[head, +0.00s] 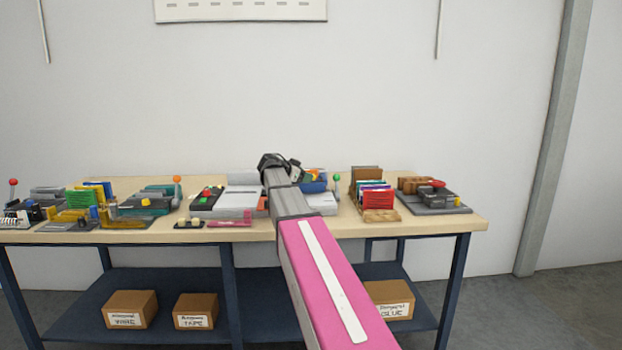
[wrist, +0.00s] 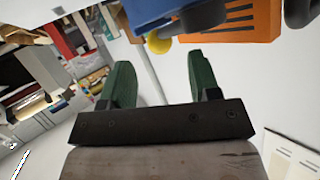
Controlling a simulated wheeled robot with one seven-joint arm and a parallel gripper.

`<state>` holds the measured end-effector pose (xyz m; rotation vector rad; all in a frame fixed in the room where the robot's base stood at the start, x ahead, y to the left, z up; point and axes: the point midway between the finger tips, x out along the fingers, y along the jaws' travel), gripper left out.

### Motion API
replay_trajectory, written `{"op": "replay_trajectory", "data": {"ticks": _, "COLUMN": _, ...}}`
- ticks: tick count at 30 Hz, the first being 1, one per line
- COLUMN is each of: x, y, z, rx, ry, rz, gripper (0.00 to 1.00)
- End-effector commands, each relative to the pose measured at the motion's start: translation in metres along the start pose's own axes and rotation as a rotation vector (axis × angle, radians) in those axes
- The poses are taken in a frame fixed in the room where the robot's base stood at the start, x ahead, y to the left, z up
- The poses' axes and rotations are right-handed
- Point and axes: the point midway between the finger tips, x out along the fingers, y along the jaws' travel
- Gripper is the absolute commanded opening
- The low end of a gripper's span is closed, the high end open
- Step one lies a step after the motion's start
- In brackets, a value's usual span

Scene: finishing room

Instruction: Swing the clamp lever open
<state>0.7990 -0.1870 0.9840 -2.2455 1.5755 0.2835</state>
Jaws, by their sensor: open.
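My gripper (wrist: 158,72) shows two green fingers spread apart with nothing between them in the wrist view. In the head view its dark wrist end (head: 279,162) is over the back middle of the bench, and the fingers are hidden. A blue part (wrist: 165,12) and an orange slotted block (wrist: 235,28) are beyond the fingertips, with a small yellow ball (wrist: 158,43) beside them. In the head view a blue item (head: 314,186) sits just right of my wrist.
The wooden bench (head: 455,223) carries several fixtures. A grey one with a red knob (head: 437,184) is at right; red folders (head: 376,199) stand beside it. Another orange-knobbed stick (head: 177,181) is at left. Cardboard boxes (head: 132,308) lie on the lower shelf.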

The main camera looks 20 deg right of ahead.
Motion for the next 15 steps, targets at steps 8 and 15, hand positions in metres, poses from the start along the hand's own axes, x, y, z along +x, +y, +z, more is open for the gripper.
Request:
{"op": "replay_trajectory", "data": {"ticks": 8, "x": 0.040, "y": -0.001, "z": 0.001, "rx": 0.000, "ry": -0.001, "rz": 0.001, "gripper": 0.56}}
{"op": "replay_trajectory", "data": {"ticks": 15, "x": 0.049, "y": 0.000, "z": 0.000, "rx": 0.000, "ry": -0.001, "rz": -0.001, "gripper": 0.56}}
